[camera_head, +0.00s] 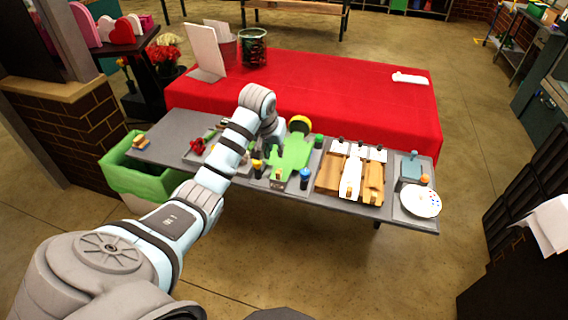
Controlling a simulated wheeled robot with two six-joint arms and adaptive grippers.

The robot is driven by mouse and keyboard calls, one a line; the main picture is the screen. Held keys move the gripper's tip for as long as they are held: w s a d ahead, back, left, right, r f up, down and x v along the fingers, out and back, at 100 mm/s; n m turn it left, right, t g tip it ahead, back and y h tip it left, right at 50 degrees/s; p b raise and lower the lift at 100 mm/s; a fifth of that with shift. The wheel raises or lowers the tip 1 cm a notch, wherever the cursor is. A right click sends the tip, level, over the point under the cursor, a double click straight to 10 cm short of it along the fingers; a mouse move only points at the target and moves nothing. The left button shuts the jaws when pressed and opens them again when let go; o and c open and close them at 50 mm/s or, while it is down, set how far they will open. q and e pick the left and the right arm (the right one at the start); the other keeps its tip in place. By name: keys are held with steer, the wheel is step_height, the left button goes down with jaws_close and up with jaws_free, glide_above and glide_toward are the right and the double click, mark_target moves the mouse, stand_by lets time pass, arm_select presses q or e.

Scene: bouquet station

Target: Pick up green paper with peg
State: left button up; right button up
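The green paper (290,157) lies flat on the grey table, left of the brown and white sheets. My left arm reaches in from the lower left and bends down at the paper's left edge. My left gripper (269,149) is low beside that edge, mostly hidden by my own arm. I cannot tell whether its fingers are open or touch the paper. A small brown item (277,172) is at the paper's near end; I cannot tell if it is a peg. Small dark clips (360,143) sit at the tops of the neighbouring sheets. My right gripper is out of view.
Brown and white sheets (350,180) lie right of the green paper. A blue-topped bottle (305,178) and a dark bottle (257,168) stand near its front. A red-covered table (330,95) stands beyond; a green bin (140,178) is left.

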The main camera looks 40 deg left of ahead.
mark_target(279, 170)
arm_select(q)
steer(key=x, duration=0.4)
steer(key=b+x, duration=0.1)
steer(key=x, duration=0.3)
steer(key=b+x, duration=0.1)
steer(key=x, duration=0.4)
steer(key=shift+s+d+f, duration=0.1)
steer(key=shift+s+f, duration=0.15)
steer(key=shift+s, duration=0.15)
steer(key=shift+w, duration=0.1)
jaws_close()
